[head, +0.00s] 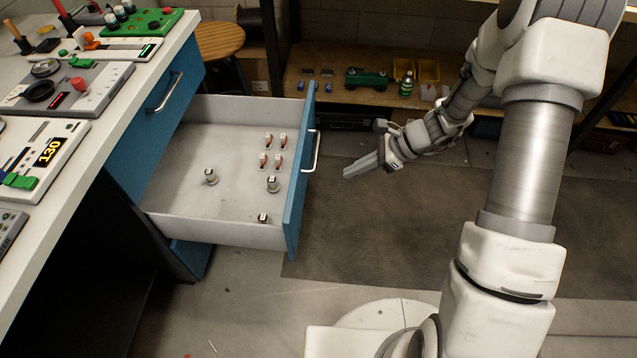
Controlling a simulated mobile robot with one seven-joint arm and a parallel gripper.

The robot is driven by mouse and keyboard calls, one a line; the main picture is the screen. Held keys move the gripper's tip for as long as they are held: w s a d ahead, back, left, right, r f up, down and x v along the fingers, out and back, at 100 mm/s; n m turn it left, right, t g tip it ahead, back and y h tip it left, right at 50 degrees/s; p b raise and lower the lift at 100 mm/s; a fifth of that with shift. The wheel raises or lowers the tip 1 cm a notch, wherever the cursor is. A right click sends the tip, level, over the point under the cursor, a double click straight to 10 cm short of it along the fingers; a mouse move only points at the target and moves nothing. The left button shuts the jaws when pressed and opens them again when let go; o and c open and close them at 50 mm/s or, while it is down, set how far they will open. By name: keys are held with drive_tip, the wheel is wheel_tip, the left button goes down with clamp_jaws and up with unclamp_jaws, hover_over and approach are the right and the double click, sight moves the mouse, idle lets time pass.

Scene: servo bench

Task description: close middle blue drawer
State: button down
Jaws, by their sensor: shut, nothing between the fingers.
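The middle blue drawer (294,190) is pulled far out of the bench at the left of the head view. Its blue front faces right and carries a silver handle (316,152). Inside the grey drawer are several small bottle-like and weight-like items (272,185). My gripper (348,175) is shut and empty. It is to the right of the drawer front and handle, apart from them, with its fingers pointing left and down toward the drawer. Another blue drawer front (150,115) with a handle sits above, flush with the bench. A lower blue front (190,258) shows partly beneath the open drawer.
The white benchtop (75,150) at left holds several instruments. A round wooden stool (217,42) stands behind the drawer. A low wooden shelf (340,92) at the back holds a green toy vehicle (366,78) and a green bottle (406,85). The dark floor mat (390,235) is clear.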

drive_tip(key=b, duration=0.4)
approach(297, 190)
wheel_tip(297, 190, down, 4)
drive_tip(key=shift+w+a, duration=0.1)
drive_tip(key=shift+a, duration=1.95)
